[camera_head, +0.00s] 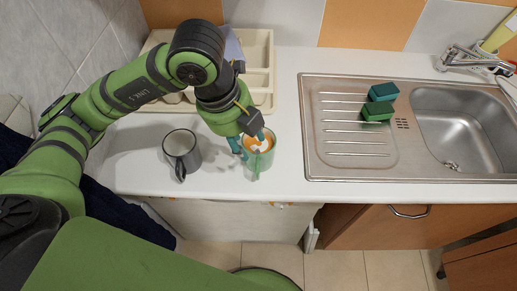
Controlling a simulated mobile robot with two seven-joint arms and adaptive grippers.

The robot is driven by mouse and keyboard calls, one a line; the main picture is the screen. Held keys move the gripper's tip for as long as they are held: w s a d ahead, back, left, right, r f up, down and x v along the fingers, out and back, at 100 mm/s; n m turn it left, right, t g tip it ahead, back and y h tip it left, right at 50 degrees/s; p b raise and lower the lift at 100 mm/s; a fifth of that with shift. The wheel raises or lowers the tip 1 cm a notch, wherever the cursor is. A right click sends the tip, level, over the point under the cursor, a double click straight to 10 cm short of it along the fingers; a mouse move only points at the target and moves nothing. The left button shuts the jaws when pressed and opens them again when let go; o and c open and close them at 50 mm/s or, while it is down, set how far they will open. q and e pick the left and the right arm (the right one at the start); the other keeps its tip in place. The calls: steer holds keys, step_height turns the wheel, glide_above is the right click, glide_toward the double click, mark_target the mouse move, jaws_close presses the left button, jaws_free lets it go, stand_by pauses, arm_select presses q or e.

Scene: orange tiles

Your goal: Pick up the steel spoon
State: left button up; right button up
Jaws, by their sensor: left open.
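My left arm comes in from the left and reaches down to the counter. My left gripper (250,143) is open, with its teal fingertips at the rim of a green mug (257,169). The mug stands near the counter's front edge, and orange and white shows inside it. I cannot make out the steel spoon; it may be hidden by the gripper, the arm or a mug. I cannot tell whether the fingers touch the mug. My right gripper is not in view.
A grey mug (181,143) stands left of the green one. A beige cutlery tray (262,75) lies behind, partly covered by my arm. The steel sink (352,150) is on the right, with two green sponges (377,111) on it. Some white counter (284,120) is free between.

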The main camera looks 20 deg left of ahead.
mark_target(260, 161)
arm_select(q)
steer(key=p+x, duration=0.1)
steer(key=x, duration=0.3)
steer(key=p+x, duration=0.1)
steer(key=x, duration=0.1)
steer(key=shift+w+d+p, duration=0.15)
steer(key=shift+d+p, duration=0.15)
steer(key=shift+d, duration=0.1)
steer(key=shift+f, duration=0.1)
